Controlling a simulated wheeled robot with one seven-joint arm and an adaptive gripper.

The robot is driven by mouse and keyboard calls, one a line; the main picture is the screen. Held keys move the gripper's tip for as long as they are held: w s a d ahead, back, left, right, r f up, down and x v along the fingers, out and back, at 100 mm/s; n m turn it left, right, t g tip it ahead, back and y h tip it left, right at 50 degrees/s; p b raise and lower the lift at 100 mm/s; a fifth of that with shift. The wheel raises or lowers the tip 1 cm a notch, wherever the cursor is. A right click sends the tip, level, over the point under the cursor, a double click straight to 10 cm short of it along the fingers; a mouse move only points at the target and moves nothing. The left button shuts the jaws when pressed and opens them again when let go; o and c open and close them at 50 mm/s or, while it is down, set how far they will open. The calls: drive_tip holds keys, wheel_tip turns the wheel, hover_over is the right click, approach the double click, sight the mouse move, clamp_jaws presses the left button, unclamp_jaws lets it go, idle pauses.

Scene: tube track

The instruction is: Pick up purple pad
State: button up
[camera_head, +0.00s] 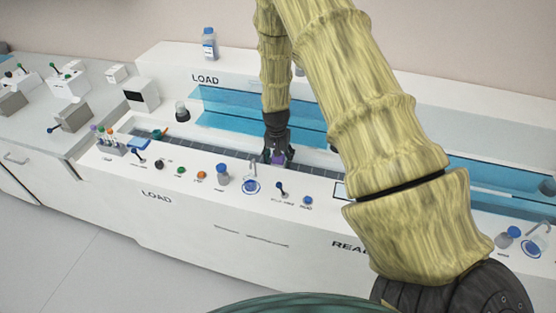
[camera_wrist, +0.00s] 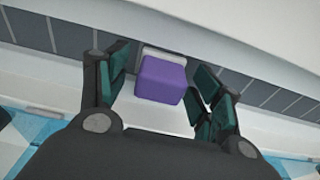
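The purple pad (camera_wrist: 161,79) is a small purple block with a pale edge along one side, on the dark segmented track (camera_wrist: 72,38) in the wrist view. My gripper (camera_wrist: 160,88) is open, with one finger on each side of the pad. A gap shows between the pad and the right finger; the left finger is close to the pad, and I cannot tell if it touches.
The track runs along the white LOAD bench (camera_head: 157,196) below a blue clear screen (camera_head: 230,110). A tube rack (camera_head: 110,146) stands at the left. My arm hides part of the right side.

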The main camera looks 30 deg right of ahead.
drive_tip(key=c, duration=0.8)
drive_tip(key=shift+c, duration=0.2)
drive_tip(key=shift+r, duration=0.15)
